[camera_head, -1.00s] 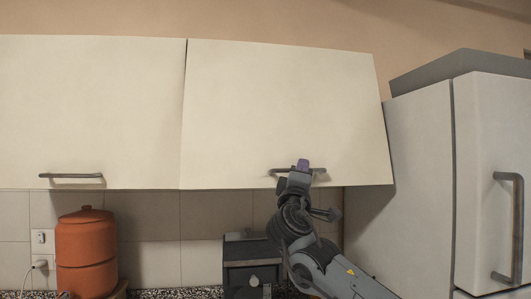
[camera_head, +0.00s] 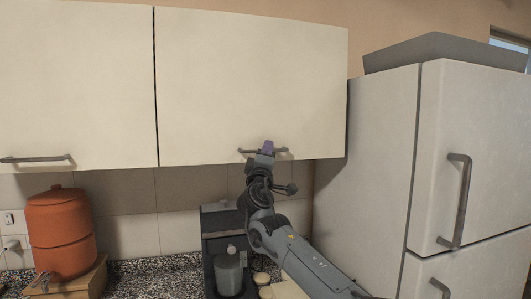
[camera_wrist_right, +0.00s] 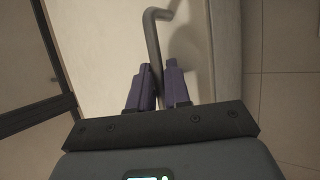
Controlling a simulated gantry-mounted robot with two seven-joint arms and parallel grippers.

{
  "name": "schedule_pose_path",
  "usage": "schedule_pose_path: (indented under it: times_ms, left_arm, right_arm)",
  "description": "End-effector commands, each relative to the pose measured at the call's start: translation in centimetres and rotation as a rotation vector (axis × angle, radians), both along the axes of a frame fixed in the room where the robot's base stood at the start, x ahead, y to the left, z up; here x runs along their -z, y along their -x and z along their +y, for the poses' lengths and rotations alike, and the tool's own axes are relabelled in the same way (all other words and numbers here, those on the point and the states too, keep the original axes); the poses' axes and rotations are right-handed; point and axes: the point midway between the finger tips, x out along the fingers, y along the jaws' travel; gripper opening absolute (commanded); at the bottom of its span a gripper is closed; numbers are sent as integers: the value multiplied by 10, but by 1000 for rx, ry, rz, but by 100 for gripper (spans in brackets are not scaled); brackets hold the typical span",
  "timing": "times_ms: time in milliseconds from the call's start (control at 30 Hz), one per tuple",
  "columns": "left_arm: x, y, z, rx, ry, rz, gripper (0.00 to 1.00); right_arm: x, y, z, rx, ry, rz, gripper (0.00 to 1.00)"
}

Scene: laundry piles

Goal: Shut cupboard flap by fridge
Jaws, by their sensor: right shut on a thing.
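The cupboard flap by the fridge (camera_head: 250,85) is a cream panel in the head view, lying about level with the cupboard door to its left. Its bar handle (camera_head: 280,151) runs along the lower edge. My right gripper (camera_head: 267,147) is at this handle, shut on it. In the right wrist view the purple fingers (camera_wrist_right: 157,85) stand on both sides of the grey handle (camera_wrist_right: 152,40). The fridge (camera_head: 380,160) stands to the right of the flap. My left gripper is not in view.
A second cupboard door (camera_head: 75,80) with its own handle (camera_head: 35,159) is at the left. Below are an orange container (camera_head: 60,230) on a wooden stand and a dark coffee machine (camera_head: 222,240) on the speckled counter (camera_head: 150,272), near my right arm.

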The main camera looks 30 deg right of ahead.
Motion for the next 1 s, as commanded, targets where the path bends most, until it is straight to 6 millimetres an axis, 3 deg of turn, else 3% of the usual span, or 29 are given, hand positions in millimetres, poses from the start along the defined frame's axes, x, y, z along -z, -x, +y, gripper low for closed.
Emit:
schedule_pose_path:
  times_ms: [33,133,167,200,667,1000]
  left_arm:
    - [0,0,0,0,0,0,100]
    - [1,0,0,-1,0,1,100]
    - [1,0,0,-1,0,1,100]
    - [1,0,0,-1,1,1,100]
    - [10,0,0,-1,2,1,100]
    - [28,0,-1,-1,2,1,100]
  right_arm:
    - [10,-4,-2,5,4,26,0]
    - [11,-4,-3,6,4,26,0]
    - [11,-4,-3,7,4,26,20]
    - [11,-4,-3,7,4,26,23]
    - [19,2,3,6,4,25,23]
    - [36,31,28,0,3,18,23]
